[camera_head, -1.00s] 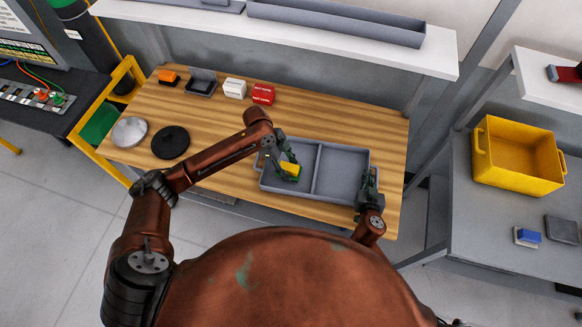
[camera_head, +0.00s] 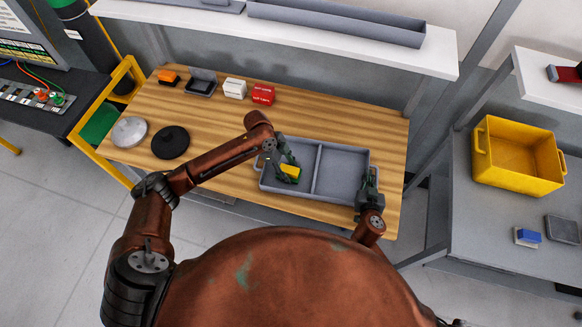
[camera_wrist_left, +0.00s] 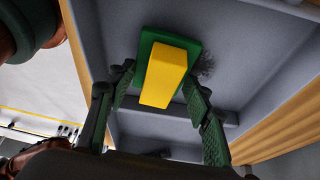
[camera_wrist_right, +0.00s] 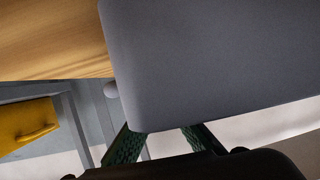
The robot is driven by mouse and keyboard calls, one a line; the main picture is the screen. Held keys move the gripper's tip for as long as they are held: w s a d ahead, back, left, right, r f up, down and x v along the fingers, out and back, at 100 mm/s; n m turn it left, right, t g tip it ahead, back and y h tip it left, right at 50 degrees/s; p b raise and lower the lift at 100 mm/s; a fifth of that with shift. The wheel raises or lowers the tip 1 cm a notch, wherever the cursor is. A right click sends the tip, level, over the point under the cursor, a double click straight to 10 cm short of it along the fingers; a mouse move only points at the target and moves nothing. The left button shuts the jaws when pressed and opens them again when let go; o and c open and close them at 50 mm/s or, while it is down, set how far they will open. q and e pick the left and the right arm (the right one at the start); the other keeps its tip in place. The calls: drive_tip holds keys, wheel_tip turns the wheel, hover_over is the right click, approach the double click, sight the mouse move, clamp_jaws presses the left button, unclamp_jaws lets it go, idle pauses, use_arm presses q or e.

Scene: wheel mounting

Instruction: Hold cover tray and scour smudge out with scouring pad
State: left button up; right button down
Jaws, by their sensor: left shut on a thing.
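The grey two-compartment cover tray (camera_head: 343,148) lies on the wooden table. My left gripper (camera_head: 286,166) is shut on the scouring pad (camera_head: 290,171), a yellow block with a green layer, inside the tray's left compartment. In the left wrist view the pad (camera_wrist_left: 168,75) sits between the fingers, its green side towards the tray surface; I cannot tell if they touch. The dark smudge (camera_wrist_left: 207,66) shows beside the pad, partly covered by it. My right gripper (camera_head: 369,184) is at the tray's right wall. In the right wrist view its fingertips are hidden behind the tray (camera_wrist_right: 210,60).
Orange, dark, white and red items (camera_head: 263,94) stand along the table's back edge. A silver disc (camera_head: 130,131) and a black disc (camera_head: 170,142) lie at the left. A yellow bin (camera_head: 517,178) stands on the right-hand bench. A shelf overhangs the back.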

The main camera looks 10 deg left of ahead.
use_arm(q)
drive_tip(key=shift+f, duration=0.6)
drive_tip(key=shift+w, duration=3.8)
drive_tip(key=shift+f, duration=0.1)
drive_tip(key=shift+s, duration=1.85)
drive_tip(key=shift+s+r, duration=0.2)
drive_tip(key=shift+s, duration=1.75)
drive_tip(key=shift+r, duration=3.5)
